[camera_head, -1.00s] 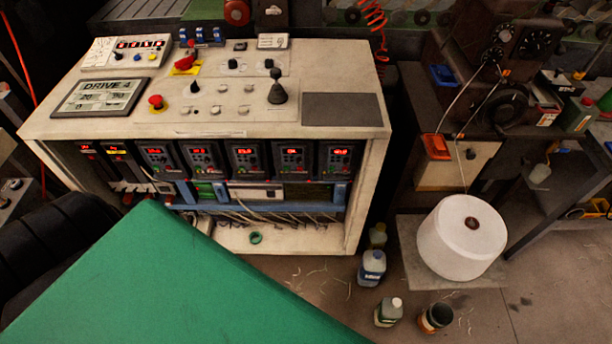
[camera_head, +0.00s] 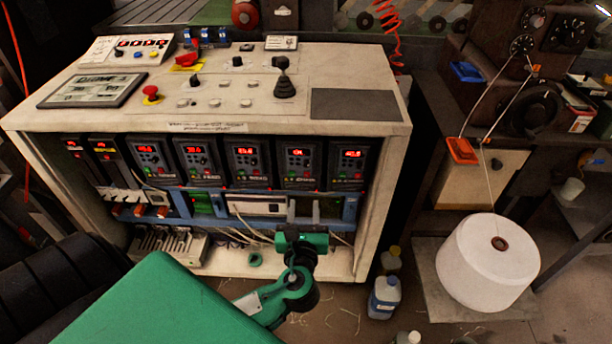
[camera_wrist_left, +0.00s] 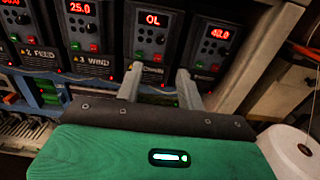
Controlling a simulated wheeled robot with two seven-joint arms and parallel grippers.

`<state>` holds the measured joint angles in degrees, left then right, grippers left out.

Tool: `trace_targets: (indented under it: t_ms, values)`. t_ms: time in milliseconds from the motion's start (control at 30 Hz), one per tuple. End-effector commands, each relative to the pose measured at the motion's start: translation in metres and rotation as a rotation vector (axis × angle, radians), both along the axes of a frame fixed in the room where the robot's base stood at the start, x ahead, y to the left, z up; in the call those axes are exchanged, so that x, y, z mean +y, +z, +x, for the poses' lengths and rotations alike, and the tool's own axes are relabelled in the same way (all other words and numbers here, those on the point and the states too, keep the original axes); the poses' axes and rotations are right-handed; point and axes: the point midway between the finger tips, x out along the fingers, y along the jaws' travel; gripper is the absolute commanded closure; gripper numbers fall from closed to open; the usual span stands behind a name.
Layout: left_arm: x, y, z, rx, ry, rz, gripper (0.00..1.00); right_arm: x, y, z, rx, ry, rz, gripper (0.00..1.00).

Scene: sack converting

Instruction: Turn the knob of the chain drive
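A row of dark drive units with red displays sits in the cabinet's open front. The drive reading OL (camera_head: 301,160) is second from the right in the head view; it also shows in the wrist view (camera_wrist_left: 150,38). Its label is partly covered by a finger, but seems to read CHAIN. Its small dark knob (camera_wrist_left: 161,40) is on the right of its face. My left gripper (camera_head: 302,240) is below this drive in the head view. In the wrist view its two grey fingers (camera_wrist_left: 158,76) are apart and empty, below the knob and not around it. My right gripper is not in view.
The drives labelled FEED (camera_wrist_left: 28,20) and WIND (camera_wrist_left: 84,28) stand left of it, another drive (camera_wrist_left: 213,42) right. The white cabinet (camera_head: 385,185) has a control top. Bottles (camera_head: 384,298) and a white cone of thread (camera_head: 487,262) stand at right.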

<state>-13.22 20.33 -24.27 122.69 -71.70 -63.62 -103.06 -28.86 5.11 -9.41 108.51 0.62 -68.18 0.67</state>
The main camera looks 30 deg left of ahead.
Motion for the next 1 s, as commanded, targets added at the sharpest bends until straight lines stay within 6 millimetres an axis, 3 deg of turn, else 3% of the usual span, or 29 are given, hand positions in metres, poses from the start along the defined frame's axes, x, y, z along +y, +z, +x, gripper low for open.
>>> trace_targets:
  t_ms: [600, 1000]
  values:
    - [0.06, 0.0, 0.098, -0.001, 0.0, -0.002, 0.61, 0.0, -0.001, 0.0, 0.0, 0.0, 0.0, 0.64]
    - [0.069, 0.0, 0.113, 0.0, -0.001, -0.004, 0.61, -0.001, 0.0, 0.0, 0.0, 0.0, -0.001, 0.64]
